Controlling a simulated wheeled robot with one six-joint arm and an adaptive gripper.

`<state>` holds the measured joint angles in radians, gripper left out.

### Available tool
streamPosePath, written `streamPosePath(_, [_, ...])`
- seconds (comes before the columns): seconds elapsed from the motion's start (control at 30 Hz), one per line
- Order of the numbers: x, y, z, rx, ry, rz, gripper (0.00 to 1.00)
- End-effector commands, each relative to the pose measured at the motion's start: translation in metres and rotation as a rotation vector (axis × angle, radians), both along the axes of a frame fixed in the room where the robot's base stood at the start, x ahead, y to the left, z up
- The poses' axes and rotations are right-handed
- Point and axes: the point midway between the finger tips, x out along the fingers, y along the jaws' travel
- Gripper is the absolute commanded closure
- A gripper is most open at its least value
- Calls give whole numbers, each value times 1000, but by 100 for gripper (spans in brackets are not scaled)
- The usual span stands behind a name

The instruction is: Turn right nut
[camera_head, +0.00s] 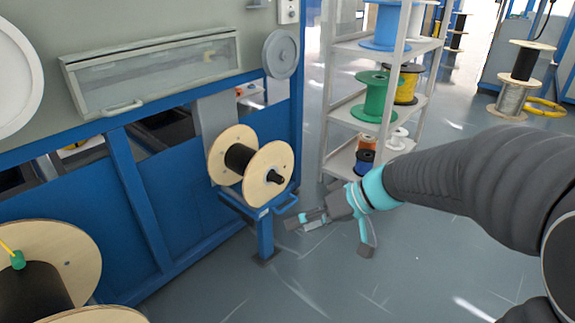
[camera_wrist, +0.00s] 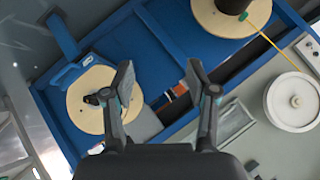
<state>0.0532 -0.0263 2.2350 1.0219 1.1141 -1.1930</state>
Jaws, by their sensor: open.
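A wooden spool (camera_head: 267,163) with a black core sits on a blue stand at the machine's right end. A dark nut (camera_head: 275,178) sticks out from the middle of its right flange. In the wrist view the same spool (camera_wrist: 82,118) is at left, with the dark nut (camera_wrist: 92,100) partly hidden by my left finger. My gripper (camera_head: 331,234) is open and empty, to the right of and below the nut, apart from it. In the wrist view my two fingers (camera_wrist: 159,76) are spread wide with nothing between them.
The blue stand (camera_head: 264,235) is under the spool. A larger wooden spool (camera_head: 60,243) is at lower left. A white shelf (camera_head: 349,112) with coloured spools stands behind my gripper. The grey floor (camera_head: 400,275) in front is clear.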

Motion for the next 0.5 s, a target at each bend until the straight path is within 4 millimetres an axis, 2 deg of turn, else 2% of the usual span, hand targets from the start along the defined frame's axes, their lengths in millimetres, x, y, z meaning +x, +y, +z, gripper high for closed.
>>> streamPosePath(0.03, [17,4,-12,54,-17,9,42])
streamPosePath(0.27, [101,15,-42,292,-212,0,42])
streamPosePath(0.5, [189,-1,-94,429,-478,-125,42])
